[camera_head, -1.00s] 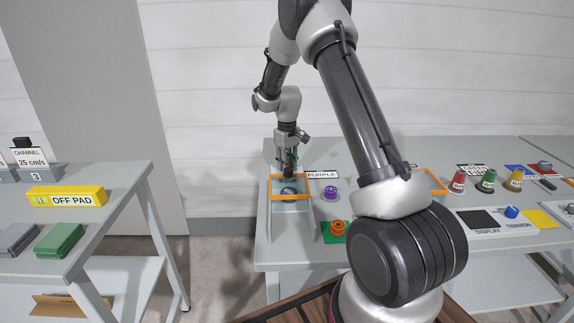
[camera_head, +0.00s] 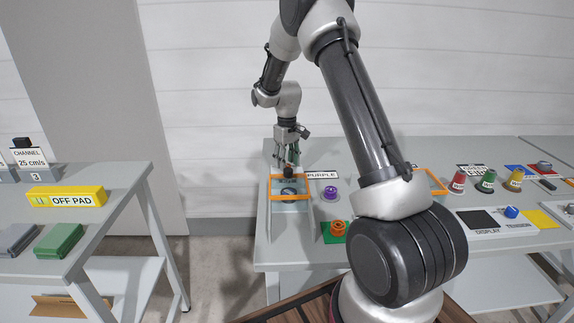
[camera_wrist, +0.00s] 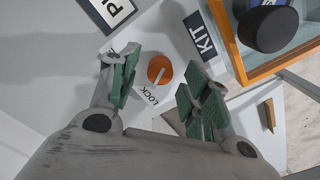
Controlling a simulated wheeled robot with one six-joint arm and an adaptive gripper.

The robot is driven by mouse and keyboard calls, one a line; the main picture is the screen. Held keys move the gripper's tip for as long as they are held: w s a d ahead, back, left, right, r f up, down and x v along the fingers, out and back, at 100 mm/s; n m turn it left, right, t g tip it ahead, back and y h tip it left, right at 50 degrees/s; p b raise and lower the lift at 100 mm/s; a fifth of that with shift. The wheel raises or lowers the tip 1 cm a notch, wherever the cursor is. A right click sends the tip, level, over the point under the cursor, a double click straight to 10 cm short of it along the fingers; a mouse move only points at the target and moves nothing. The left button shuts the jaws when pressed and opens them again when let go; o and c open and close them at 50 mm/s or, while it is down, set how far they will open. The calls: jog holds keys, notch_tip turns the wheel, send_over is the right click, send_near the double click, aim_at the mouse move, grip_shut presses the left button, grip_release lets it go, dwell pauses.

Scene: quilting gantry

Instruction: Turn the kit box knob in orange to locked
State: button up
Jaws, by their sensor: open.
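The orange knob (camera_wrist: 160,69) sits on a white panel in the wrist view, with a white line across it. The lower end of that line lies near the printed word LOCK (camera_wrist: 150,97). A dark KIT label (camera_wrist: 201,37) is to its right. My gripper (camera_wrist: 156,77) is open, its green-padded fingers on either side of the knob in the picture; I see no contact and cannot tell the height gap. In the head view my gripper (camera_head: 291,161) is above the back of the orange-framed box (camera_head: 304,200); the orange knob cannot be made out there.
A black round handle (camera_wrist: 268,28) stands on the orange-framed box, right of the knob. A purple spool (camera_head: 330,193) and an orange spool (camera_head: 338,228) stand on the table to the right. Several coloured cones are farther right.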

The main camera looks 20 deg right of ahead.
aim_at(287, 165)
notch_tip(287, 165, up, 10)
jog(key=shift+r, duration=0.25)
dwell(0.5)
jog(key=s+r+m+t, duration=0.1)
jog(key=s+r, duration=0.3)
jog(key=s, duration=0.8)
jog(key=s+a+r+m+t, duration=0.1)
jog(key=s+r, duration=0.4)
jog(key=s, duration=0.8)
jog(key=s+a+r+m+t, duration=0.1)
jog(key=s+r, duration=0.3)
jog(key=s, duration=0.9)
jog(key=shift+r+t, duration=0.4)
jog(key=shift+t, duration=0.2)
jog(key=shift+s+a, duration=0.1)
